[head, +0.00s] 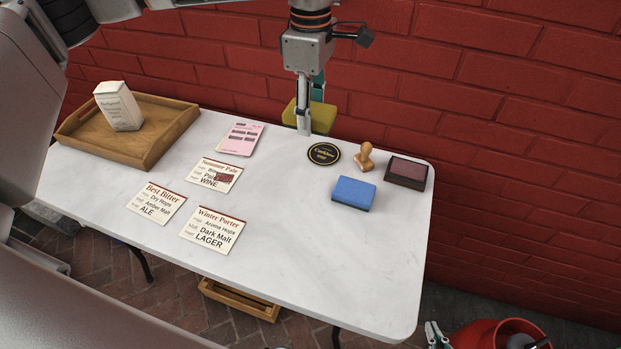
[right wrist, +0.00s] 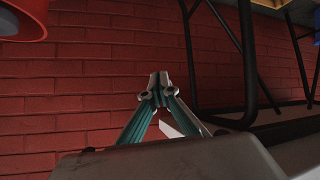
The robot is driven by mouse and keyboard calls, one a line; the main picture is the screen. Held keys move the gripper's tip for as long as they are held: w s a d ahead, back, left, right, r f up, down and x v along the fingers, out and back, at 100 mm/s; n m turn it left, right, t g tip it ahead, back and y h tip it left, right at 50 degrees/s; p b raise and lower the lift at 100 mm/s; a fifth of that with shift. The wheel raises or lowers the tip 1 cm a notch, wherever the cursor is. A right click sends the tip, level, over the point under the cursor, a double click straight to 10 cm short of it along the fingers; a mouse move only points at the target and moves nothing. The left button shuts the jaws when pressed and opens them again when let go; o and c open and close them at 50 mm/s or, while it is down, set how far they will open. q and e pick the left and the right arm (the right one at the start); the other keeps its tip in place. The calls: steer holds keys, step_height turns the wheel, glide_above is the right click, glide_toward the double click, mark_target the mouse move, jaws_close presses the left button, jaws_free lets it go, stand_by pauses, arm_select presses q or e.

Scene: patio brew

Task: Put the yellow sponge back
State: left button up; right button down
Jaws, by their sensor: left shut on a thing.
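The yellow sponge (head: 322,117) is at the table's far edge in the head view, partly hidden by my left gripper (head: 309,112). My left gripper reaches down from the top and is shut on the sponge. I cannot tell whether the sponge touches the table (head: 300,270). A blue sponge (head: 353,194) lies on the table nearer the front right. My right gripper (right wrist: 157,82) is shut and empty in the right wrist view, low beside the table; part of it also shows at the head view's bottom right.
A round black coaster (head: 323,154), a wooden stamp (head: 364,157) and a dark ink pad (head: 405,172) lie close to the left gripper. Several cards, a pink sheet (head: 241,139) and a wooden tray (head: 177,127) with a white carton (head: 118,106) are leftward. The front right tabletop is clear.

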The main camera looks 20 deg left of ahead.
arm_select(q)
steer(key=shift+f, duration=0.4)
steer(key=b, duration=0.1)
glide_above(311, 185)
step_height(311, 185, down, 14)
steer(key=shift+s+f, duration=0.1)
steer(key=shift+s, duration=0.05)
steer(key=shift+f, duration=0.75)
step_height(311, 185, down, 4)
steer(key=shift+r+b, duration=0.2)
steer(key=shift+b, duration=0.25)
steer(key=shift+r, duration=0.1)
steer(key=o, duration=1.2)
